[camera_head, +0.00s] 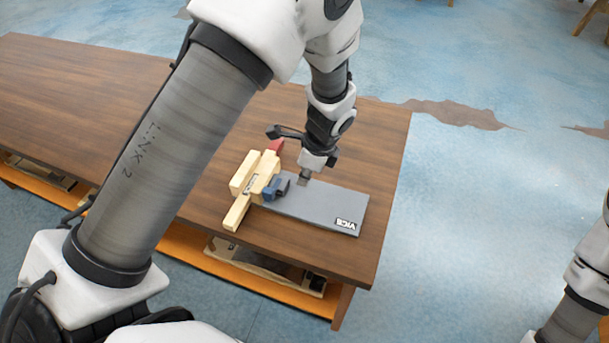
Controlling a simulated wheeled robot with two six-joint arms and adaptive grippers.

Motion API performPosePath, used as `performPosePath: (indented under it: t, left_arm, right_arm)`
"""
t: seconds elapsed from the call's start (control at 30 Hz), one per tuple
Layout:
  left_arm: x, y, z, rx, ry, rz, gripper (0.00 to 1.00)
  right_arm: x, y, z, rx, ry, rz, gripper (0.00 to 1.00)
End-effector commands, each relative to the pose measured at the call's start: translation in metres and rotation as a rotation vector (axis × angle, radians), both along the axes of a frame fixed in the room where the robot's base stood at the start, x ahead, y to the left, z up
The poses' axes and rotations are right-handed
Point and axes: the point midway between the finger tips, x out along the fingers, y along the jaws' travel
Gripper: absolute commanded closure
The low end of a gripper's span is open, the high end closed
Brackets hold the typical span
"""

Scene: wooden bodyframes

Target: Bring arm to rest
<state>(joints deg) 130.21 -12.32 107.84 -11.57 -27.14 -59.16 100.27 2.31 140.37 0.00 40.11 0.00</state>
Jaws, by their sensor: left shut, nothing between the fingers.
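My left arm comes in from the left and reaches over the table. Its gripper (304,177) points down above the grey board (320,206), right beside the wooden pieces. The fingers are small in the picture and look shut with nothing held. I cannot tell whether the tips touch the board. Part of my right arm shows at the right edge, but its gripper is out of view.
A brown wooden table (385,180) carries the board near its right end. Light wooden blocks (245,185) with a blue part (277,188) and a red part (276,146) sit at the board's left end. A lower shelf (190,245) holds items. Blue floor is open to the right.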

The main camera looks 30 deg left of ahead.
Motion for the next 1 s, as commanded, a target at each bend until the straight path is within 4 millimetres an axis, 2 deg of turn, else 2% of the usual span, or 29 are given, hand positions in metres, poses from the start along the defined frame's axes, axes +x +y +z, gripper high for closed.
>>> performPosePath:
  t: [0.37,0.47,0.57,0.67,0.73,0.83,0.9,0.93,1.0]
  left_arm:
    - [-0.001,0.000,-0.002,0.001,0.002,0.000,1.00]
    - [-0.011,0.002,-0.025,-0.004,0.041,0.005,1.00]
    - [-0.046,0.009,-0.073,-0.022,0.146,0.037,1.00]
    - [-0.113,0.017,-0.130,-0.053,0.288,0.103,1.00]
    - [-0.167,0.019,-0.169,-0.081,0.337,0.220,1.00]
    - [-0.248,0.018,-0.216,-0.096,0.319,0.534,1.00]
    - [-0.280,0.017,-0.227,-0.085,0.217,0.813,1.00]
    - [-0.285,0.017,-0.227,-0.083,0.160,0.918,1.00]
    - [-0.277,0.019,-0.220,-0.098,0.011,1.124,1.00]
  right_arm:
    - [0.000,0.000,0.000,0.000,0.000,0.000,0.42]
    - [0.000,0.000,-0.007,0.000,0.000,0.000,0.42]
    - [0.000,0.000,-0.018,0.000,0.000,0.000,0.42]
    - [0.000,0.000,-0.032,0.000,0.000,0.000,0.42]
    - [0.000,0.000,-0.041,0.000,0.000,0.000,0.42]
    - [0.000,0.000,-0.055,0.000,0.000,0.001,0.42]
    - [0.000,0.000,-0.058,0.000,0.001,0.000,0.42]
    - [0.000,0.000,-0.058,0.000,0.001,0.000,0.42]
    - [0.000,0.000,-0.054,0.000,0.001,0.001,0.42]
